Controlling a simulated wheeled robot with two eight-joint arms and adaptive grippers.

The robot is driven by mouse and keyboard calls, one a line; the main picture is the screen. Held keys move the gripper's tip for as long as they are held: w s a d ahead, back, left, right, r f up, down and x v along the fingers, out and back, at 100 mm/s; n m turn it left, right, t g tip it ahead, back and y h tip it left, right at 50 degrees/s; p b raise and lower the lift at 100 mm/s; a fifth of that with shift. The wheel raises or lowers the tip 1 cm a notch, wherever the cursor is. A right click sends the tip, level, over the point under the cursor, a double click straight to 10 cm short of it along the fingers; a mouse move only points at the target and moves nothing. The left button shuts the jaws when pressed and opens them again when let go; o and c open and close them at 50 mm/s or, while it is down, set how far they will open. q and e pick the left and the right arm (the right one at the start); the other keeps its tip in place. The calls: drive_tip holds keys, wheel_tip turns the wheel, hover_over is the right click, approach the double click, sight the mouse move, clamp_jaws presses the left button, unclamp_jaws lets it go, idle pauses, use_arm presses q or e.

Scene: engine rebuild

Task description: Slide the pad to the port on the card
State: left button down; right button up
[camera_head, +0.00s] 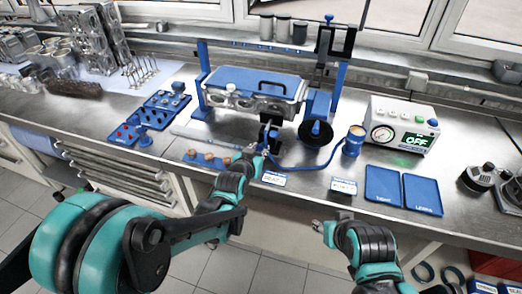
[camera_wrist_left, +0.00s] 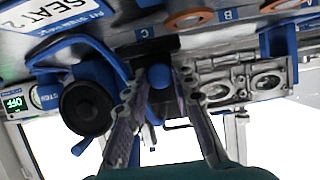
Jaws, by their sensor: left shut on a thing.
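A black pad (camera_wrist_left: 150,48) with a blue knob (camera_wrist_left: 160,77) sits between the fingers of my left gripper (camera_wrist_left: 155,95) in the left wrist view. The gripper is shut on the knob. In the head view, my left gripper (camera_head: 260,150) is at the front of the engine head (camera_head: 262,82), on the blue stand, and partly hides the pad. A card reading SEAT 2 (camera_head: 274,179) lies in front; its text also shows in the left wrist view (camera_wrist_left: 65,25). My right gripper (camera_head: 326,228) is low, before the bench edge; its fingers are too small to judge.
A blue hose (camera_head: 305,166) runs toward a blue cup-like part (camera_head: 353,141). A gauge box (camera_head: 399,127) reading OFF stands at right, behind two blue trays (camera_head: 383,185). A second card (camera_head: 343,186), several copper-coloured rings (camera_head: 208,156) and a black round part (camera_head: 316,133) are nearby.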

use_arm(q)
drive_tip(key=shift+s+d, duration=0.1)
drive_tip(key=shift+d, duration=0.05)
drive_tip(key=c, duration=1.6)
unclamp_jaws()
drive_tip(key=o, duration=0.3)
drive_tip(key=shift+d, duration=0.1)
drive_tip(key=shift+s, duration=0.1)
drive_tip(key=v, duration=1.2)
